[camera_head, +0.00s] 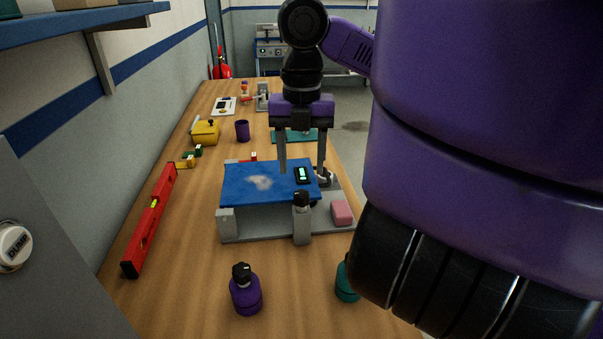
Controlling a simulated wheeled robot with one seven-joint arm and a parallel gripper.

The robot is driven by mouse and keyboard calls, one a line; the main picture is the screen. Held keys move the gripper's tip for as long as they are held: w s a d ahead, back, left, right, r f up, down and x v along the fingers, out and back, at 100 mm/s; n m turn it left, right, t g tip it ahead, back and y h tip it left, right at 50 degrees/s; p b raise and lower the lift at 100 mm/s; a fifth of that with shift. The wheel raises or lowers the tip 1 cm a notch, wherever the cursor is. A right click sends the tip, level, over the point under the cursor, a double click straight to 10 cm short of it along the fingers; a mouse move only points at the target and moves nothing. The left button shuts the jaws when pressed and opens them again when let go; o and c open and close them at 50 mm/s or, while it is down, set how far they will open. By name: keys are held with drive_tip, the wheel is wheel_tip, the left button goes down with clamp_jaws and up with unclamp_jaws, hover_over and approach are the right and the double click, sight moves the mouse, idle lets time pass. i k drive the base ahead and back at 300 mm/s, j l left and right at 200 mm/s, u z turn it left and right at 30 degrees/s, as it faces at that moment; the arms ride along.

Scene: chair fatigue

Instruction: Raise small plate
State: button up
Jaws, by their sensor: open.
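I cannot tell for sure which thing is the small plate. A blue panel (262,184) with a pale patch lies across grey posts on a grey base plate (270,229). A small dark flat piece (303,176) with a bright green display is near the panel's right end. My gripper (302,172) points down above the right part of the blue panel, with its two fingers apart and nothing between them that I can see held. The dark piece appears between or just below the fingertips. Whether the fingertips touch the panel is not clear.
A grey post with a black knob (302,200) stands at the panel's front, beside a pink block (342,212). Purple (245,294) and teal (346,285) bottles stand in front. A red level (152,218) lies left; a yellow box (206,134) and purple cup (242,131) stand behind.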

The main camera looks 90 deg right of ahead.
sight(254, 183)
drive_tip(key=k, duration=1.5)
